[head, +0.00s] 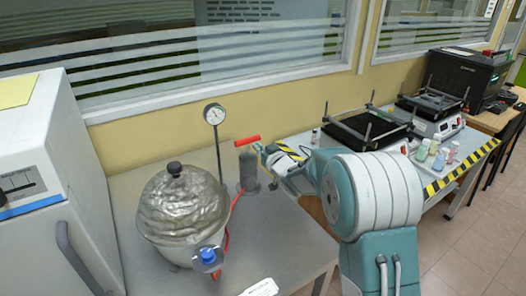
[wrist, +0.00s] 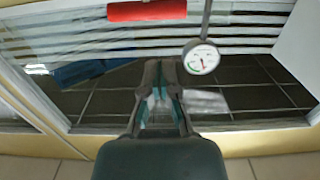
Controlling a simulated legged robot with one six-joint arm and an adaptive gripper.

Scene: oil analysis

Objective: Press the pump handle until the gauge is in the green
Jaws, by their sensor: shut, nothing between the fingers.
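The pump is a grey upright cylinder (head: 249,171) on the bench, with a red handle (head: 247,141) on top. The handle also shows at the top edge of the wrist view (wrist: 147,11). The round white gauge (head: 215,114) stands on a thin post left of the pump. In the wrist view the gauge (wrist: 201,57) shows a green patch at the lower left of its dial. Its thin needle seems to lie off the green, but it is too small to read surely. My gripper (wrist: 159,66) is shut and empty, close to the right of the handle and apparently apart from it.
A white machine (head: 45,170) is at the left. Hotplates (head: 365,130) and small bottles stand right.

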